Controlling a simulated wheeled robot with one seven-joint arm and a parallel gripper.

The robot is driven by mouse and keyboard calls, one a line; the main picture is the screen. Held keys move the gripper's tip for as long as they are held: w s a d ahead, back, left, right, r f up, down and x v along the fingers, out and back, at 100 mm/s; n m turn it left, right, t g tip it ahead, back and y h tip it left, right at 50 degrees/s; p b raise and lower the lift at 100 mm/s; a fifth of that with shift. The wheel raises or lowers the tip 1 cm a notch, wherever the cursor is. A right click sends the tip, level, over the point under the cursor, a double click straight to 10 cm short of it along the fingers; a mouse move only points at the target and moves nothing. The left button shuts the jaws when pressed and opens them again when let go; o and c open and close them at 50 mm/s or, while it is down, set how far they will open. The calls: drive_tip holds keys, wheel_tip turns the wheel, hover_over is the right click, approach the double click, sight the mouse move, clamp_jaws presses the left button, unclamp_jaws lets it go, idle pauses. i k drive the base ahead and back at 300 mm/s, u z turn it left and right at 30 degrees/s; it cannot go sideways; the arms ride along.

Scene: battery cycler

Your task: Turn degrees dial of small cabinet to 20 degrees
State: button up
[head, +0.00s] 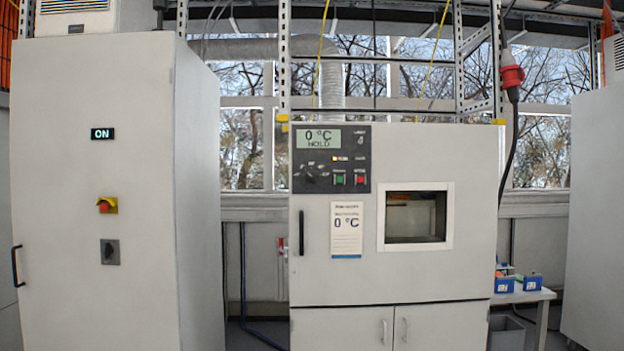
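The small cabinet (360,272) stands in the middle of the head view, its door shut. At its upper left is a dark control panel (352,183) with a display (318,139) reading "0 °C HOLD". The degrees dial (311,176) is a dark knob on the lower left of the panel, with small marks around it; the marks and pointer are too small to read. A green button (340,179) and a red button (361,179) sit to its right. My gripper is not in view.
A tall cabinet (95,240) with an "ON" display stands at the left. A low table (535,295) with blue boxes is at the right. Nothing blocks the panel.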

sight(311, 177)
drive_tip(key=u, duration=0.4)
drive_tip(key=i, duration=0.8)
drive_tip(key=u, duration=0.6)
drive_tip(key=i, duration=1.1)
